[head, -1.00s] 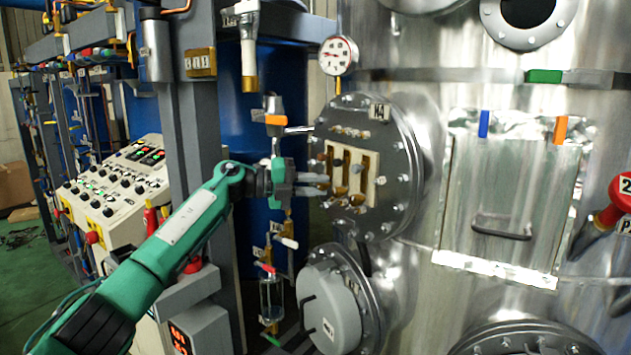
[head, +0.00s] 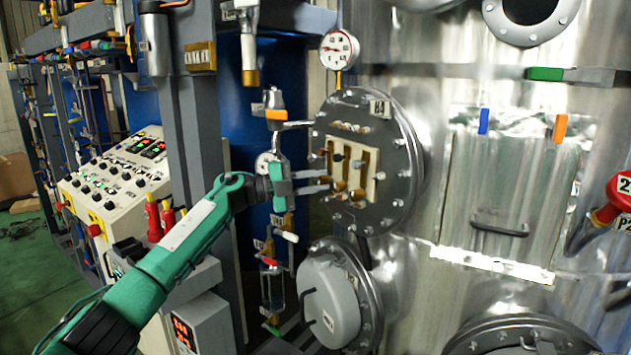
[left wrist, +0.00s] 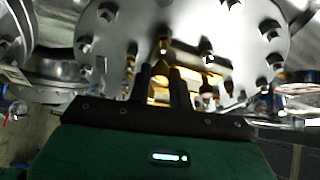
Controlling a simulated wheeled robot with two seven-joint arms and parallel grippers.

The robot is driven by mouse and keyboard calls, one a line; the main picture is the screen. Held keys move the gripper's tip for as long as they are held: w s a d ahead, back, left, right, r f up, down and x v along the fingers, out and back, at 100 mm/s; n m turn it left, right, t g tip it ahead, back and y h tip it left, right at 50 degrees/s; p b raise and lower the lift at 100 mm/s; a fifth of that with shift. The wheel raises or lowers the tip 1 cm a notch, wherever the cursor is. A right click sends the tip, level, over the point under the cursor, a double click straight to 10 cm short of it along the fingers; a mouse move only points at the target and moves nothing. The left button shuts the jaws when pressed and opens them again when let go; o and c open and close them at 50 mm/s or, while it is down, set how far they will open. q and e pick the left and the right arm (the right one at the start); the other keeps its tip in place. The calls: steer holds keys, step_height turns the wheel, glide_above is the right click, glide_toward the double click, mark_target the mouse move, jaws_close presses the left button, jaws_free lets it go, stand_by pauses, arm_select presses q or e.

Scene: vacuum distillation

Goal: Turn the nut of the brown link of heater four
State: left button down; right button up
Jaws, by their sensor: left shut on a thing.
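Heater four is a round grey bolted flange (head: 398,200) with an H4 label (head: 379,108) on the steel vessel. A cream terminal block (head: 371,190) on its face carries brown links (head: 363,172) and several brass nuts. My left gripper (head: 328,184) points right, with its fingertips at the lower left of the block. In the left wrist view, my left gripper (left wrist: 162,82) is shut on a brass nut (left wrist: 162,74) between its two dark fingers. The fingers partly hide the nut, and I cannot tell the links' shades apart. My right gripper is out of view.
A grey domed cover (head: 333,304) sits just below. A control panel (head: 118,180) is at the left, beside my left arm.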

arm_select(q)
steer(key=shift+f, duration=0.1)
steer(key=c, duration=1.3)
jaws_free()
steer(key=shift+o, duration=0.2)
steer(key=r+b+v, duration=0.1)
steer(key=b+v, duration=0.4)
steer(key=v, duration=0.8)
steer(key=shift+a+f, duration=0.4)
steer(key=shift+f, duration=0.1)
steer(key=shift+f, duration=0.1)
